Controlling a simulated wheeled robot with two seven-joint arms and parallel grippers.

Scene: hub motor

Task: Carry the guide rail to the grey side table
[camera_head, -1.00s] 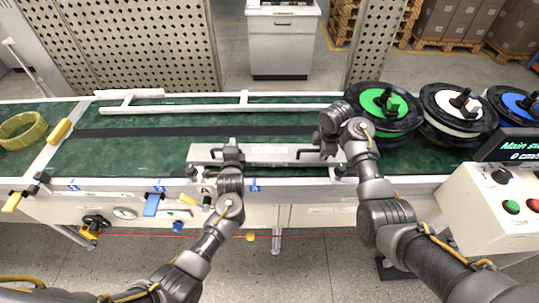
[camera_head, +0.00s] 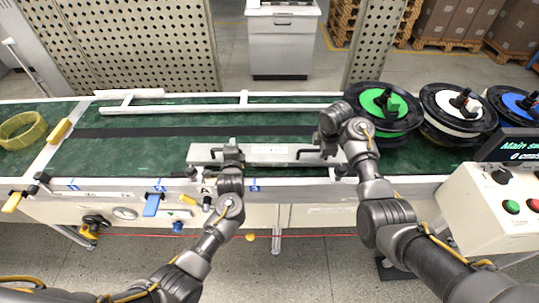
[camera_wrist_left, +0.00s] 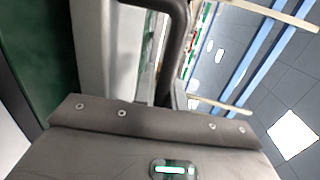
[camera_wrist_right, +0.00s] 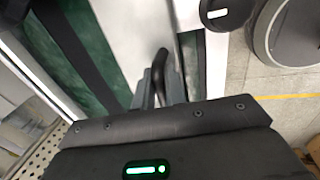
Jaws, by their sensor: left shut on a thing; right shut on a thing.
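The guide rail (camera_head: 268,153) is a long light-grey bar with two dark handles, lying along the front of the green conveyor. My left gripper (camera_head: 231,152) is shut on its left handle, which shows as a dark curved bar in the left wrist view (camera_wrist_left: 176,45). My right gripper (camera_head: 322,150) is shut on its right handle, which also shows in the right wrist view (camera_wrist_right: 159,75). The fingertips are partly hidden in the head view. A grey cabinet-like table (camera_head: 282,45) stands on the floor beyond the conveyor; I cannot tell whether it is the side table.
A control box (camera_head: 498,200) is at the front right. A white rail (camera_head: 200,109) runs along the back.

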